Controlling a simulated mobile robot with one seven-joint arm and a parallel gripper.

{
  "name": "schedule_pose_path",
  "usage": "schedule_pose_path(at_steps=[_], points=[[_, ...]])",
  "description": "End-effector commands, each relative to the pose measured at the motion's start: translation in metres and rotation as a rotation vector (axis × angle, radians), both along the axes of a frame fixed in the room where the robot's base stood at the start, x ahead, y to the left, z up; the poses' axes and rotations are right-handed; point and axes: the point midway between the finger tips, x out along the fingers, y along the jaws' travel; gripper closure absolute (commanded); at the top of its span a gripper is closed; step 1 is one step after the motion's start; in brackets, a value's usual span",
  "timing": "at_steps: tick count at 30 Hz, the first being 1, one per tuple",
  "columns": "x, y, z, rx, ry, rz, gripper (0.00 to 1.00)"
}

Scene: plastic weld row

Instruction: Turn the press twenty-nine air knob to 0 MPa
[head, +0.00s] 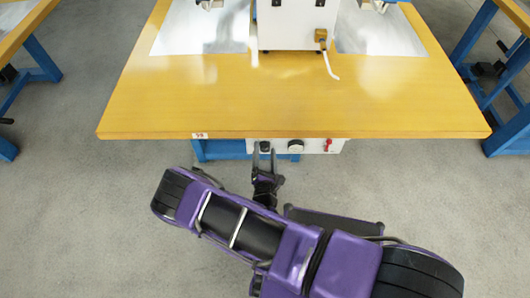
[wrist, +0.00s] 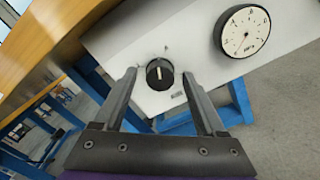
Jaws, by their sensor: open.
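The black air knob (wrist: 159,74) is on the white control panel (wrist: 115,40) under the table edge. Its pale pointer line shows on its face, and faint scale marks lie around it. A round white gauge (wrist: 242,32) marked MPa is right of the knob; I cannot read its needle surely. My gripper (wrist: 159,77) is open, with one finger on each side of the knob in the wrist view. I cannot tell whether the fingertips reach around it or stop short. In the head view, my gripper (head: 264,153) points at the knob (head: 265,146), with the gauge (head: 296,146) to the right.
The yellow table top (head: 300,105) overhangs the panel, with a small number tag (head: 199,135) on its front edge. A red switch (head: 328,145) is right of the gauge. A white machine (head: 297,25) stands on the table. Grey floor is open on both sides.

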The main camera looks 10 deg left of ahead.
Motion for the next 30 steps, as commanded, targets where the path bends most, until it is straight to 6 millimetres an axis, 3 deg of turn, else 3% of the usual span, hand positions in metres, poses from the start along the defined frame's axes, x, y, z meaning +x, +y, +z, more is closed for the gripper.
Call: schedule_pose_path(at_steps=[2, 12, 15, 30], points=[[-0.0002, 0.0, 0.0, 0.0, 0.0, 0.0, 0.27], [-0.0006, -0.0002, -0.0001, 0.0, 0.0, 0.0, 0.86], [-0.0006, -0.0002, -0.0001, 0.0, 0.0, 0.0, 1.0], [-0.001, -0.0001, -0.0003, -0.11, -0.027, 0.001, 1.0]])
